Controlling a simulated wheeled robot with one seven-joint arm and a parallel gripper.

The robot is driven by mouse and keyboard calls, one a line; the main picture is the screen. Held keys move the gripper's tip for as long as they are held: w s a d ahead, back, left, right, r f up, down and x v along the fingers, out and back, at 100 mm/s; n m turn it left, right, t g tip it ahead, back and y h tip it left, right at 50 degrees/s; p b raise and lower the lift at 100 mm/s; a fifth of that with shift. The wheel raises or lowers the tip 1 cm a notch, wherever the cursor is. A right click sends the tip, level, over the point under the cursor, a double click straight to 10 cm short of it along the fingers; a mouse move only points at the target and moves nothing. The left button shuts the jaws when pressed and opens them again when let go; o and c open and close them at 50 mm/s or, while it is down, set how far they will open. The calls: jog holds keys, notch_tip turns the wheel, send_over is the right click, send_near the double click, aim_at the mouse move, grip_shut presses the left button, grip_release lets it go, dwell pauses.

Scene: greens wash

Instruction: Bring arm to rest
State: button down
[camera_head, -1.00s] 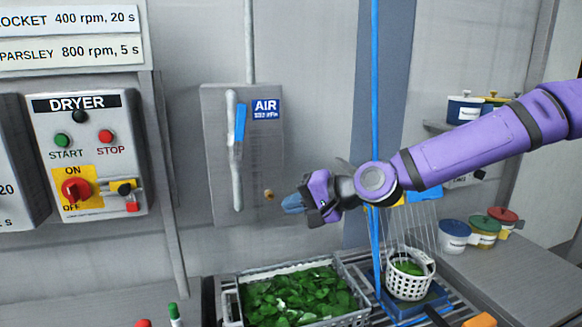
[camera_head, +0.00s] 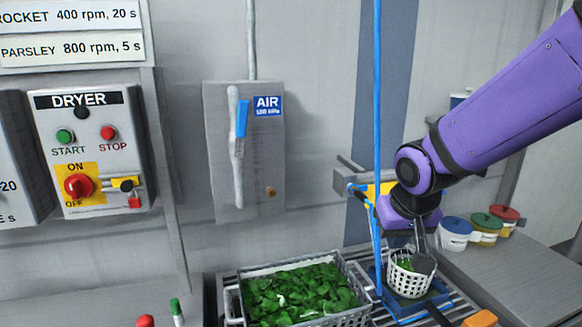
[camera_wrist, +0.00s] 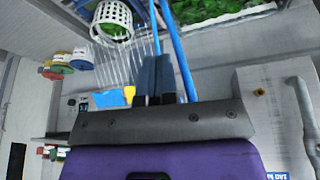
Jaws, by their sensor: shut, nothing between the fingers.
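My purple arm reaches in from the right in the head view, with its wrist bent downward. My gripper (camera_wrist: 154,62) shows in the wrist view with its dark fingers together and nothing between them. In the head view the gripper is partly hidden and appears just above or in front of the small white basket (camera_head: 398,282). The basket holds some green leaves and stands on a blue base (camera_head: 428,304). The basket also shows in the wrist view (camera_wrist: 113,16), above and left of the fingertips and apart from them in the picture.
A grey crate (camera_head: 232,306) of green leaves stands left of the basket. A blue vertical hose (camera_head: 377,120) runs close beside my wrist. The AIR panel (camera_head: 218,150) and DRYER box (camera_head: 88,190) are on the wall. Lidded pots (camera_head: 456,236) stand at right.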

jog(key=s+d+r, duration=0.5)
jog(key=s, duration=0.3)
jog(key=s+d+r+t, duration=0.1)
jog(key=s+d+r, duration=0.5)
jog(key=s, duration=0.3)
jog(key=shift+r+m, duration=0.25)
jog(key=shift+m, duration=0.15)
